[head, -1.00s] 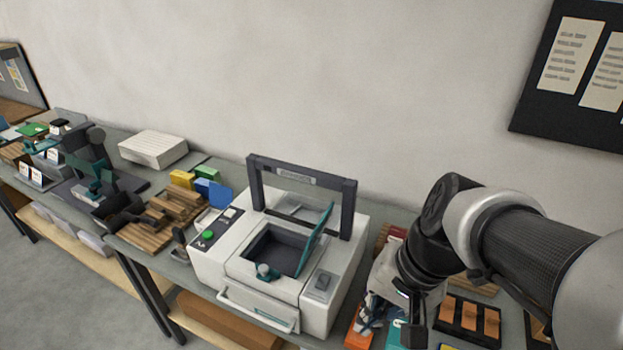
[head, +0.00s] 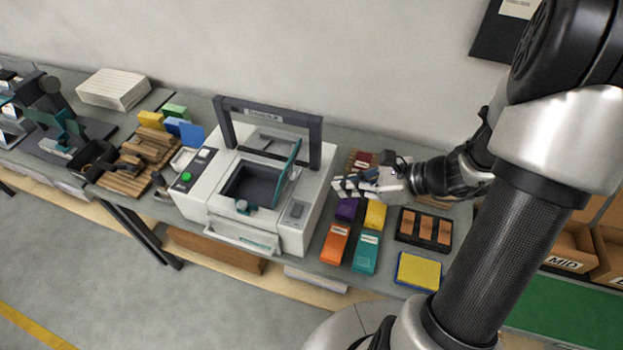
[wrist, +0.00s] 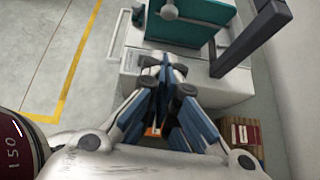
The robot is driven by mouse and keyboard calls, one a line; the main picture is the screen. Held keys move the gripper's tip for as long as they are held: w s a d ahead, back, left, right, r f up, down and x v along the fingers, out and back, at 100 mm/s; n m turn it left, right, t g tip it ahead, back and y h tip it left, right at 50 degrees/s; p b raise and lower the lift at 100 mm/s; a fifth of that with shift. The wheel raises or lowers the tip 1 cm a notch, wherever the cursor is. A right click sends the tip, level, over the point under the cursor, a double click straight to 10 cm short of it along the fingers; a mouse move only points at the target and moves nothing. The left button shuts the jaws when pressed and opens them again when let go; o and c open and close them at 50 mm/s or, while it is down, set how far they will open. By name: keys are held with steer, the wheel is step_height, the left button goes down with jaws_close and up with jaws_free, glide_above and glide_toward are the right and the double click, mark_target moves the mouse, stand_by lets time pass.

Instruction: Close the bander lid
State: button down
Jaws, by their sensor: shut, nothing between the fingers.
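The bander (head: 205,205) is a white machine with a dark arch (head: 316,140) over it, standing on the bench. Its teal lid (head: 289,172) stands raised at the right side of the dark open well (head: 252,187). In the wrist view the teal lid (wrist: 190,42) is beyond my fingertips, with the arch (wrist: 250,38) to its right. My gripper (head: 338,188) is to the right of the bander, pointing left towards it. It is shut and empty, and the fingers (wrist: 165,68) come together in the wrist view. It looks apart from the lid.
Orange (head: 334,244) and teal (head: 366,252) boxes, with purple and yellow ones, lie below my gripper. A black tray (head: 424,244) with orange pieces is right of them. The wall is close behind.

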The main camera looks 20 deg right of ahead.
mark_target(291, 176)
steer(key=w+a+f, duration=0.2)
steer(key=w+a, duration=0.3)
steer(key=a, duration=0.1)
steer(key=shift+a+b, duration=0.2)
steer(key=shift+b, duration=0.2)
steer(key=shift+w+r, duration=0.1)
